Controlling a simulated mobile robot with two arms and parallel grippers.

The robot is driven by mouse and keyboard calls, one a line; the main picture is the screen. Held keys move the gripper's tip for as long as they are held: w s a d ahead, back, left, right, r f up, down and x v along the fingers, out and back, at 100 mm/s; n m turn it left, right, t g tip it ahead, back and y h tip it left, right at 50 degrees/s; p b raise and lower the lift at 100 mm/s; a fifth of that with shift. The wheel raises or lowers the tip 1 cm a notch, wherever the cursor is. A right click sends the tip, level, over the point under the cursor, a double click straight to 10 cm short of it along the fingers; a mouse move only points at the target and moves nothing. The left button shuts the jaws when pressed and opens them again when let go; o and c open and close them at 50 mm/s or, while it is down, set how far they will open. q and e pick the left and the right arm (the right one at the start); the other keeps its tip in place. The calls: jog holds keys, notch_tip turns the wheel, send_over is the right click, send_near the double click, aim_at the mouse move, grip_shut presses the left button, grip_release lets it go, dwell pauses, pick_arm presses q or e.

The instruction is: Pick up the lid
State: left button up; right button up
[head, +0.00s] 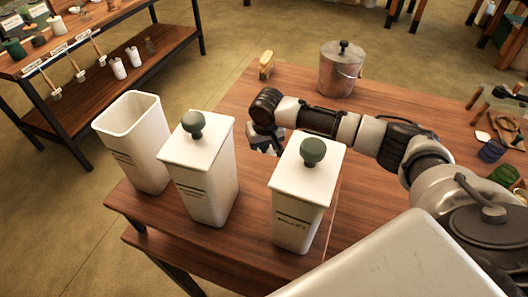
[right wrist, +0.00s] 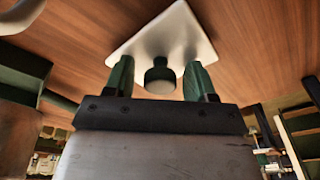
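A white square lid (right wrist: 190,32) with a dark green knob (right wrist: 160,78) shows in the right wrist view, against the brown wood of the table. In the head view, I cannot make this lid out around the gripper. My right gripper (head: 268,146) points down behind and between the two lidded white buckets. In the right wrist view, its green fingers (right wrist: 158,70) stand on either side of the knob, with small gaps visible, so it is open. My left gripper is in neither view.
An open white bucket (head: 131,130) stands left of a lidded bucket (head: 207,187); another lidded bucket (head: 297,218) stands close in front of my right arm. A metal pail (head: 338,75) and a yellow-topped brush (head: 266,63) sit at the back of the table (head: 250,262).

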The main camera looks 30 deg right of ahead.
jog(key=c, duration=0.8)
jog(key=shift+r, duration=0.15)
